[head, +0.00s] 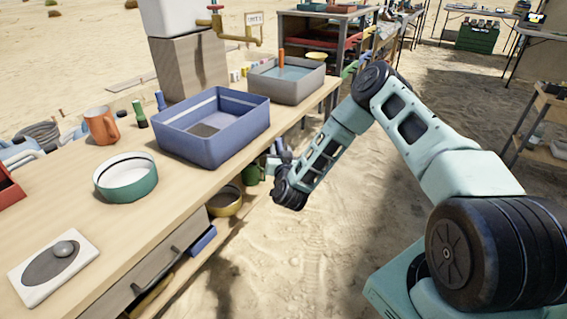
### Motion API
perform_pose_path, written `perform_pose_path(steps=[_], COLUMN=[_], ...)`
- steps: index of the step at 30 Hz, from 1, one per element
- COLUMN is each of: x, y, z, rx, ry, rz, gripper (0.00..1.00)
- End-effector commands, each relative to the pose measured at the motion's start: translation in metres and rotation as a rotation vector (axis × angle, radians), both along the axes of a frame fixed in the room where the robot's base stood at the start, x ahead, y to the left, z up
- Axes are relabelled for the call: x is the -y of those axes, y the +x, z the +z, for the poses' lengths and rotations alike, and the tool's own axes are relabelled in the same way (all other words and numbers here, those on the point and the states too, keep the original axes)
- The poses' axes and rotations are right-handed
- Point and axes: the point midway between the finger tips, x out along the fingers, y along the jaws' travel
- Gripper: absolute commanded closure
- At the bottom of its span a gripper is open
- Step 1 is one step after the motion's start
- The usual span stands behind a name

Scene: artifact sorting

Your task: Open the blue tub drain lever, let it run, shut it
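The blue tub (238,133) stands on the wooden workbench (75,195), near its front edge. A dark grey patch lies on its floor; I cannot tell if it is a screen or sediment. No standing water shows in it. I cannot make out the drain lever; the tub's near right side and my wrist leave that area unclear. My gripper (273,163) is at the bench's front edge, just right of and below the blue tub. It is small and partly hidden by my wrist, so its fingers and any contact cannot be told.
A grey tub (308,92) with water stands behind, under a brass tap (240,38). An orange mug (101,126), a green-and-white bowl (140,188) and a white board (38,284) sit on the bench. Below are a brass bowl (225,207) and green mug (251,174).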

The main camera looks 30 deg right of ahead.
Motion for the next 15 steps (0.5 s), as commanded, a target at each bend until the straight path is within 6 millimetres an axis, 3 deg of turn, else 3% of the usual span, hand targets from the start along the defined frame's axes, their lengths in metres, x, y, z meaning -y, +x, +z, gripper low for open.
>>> perform_pose_path(steps=[5, 12, 15], x=[-0.012, -0.036, -0.039], y=[-0.025, -0.077, -0.078], z=[0.0, 0.0, -0.007], rx=[-0.005, -0.005, 0.0], ry=[0.0, 0.001, -0.001], rz=[0.004, 0.005, 0.01], gripper=[0.62, 0.62, 0.62])
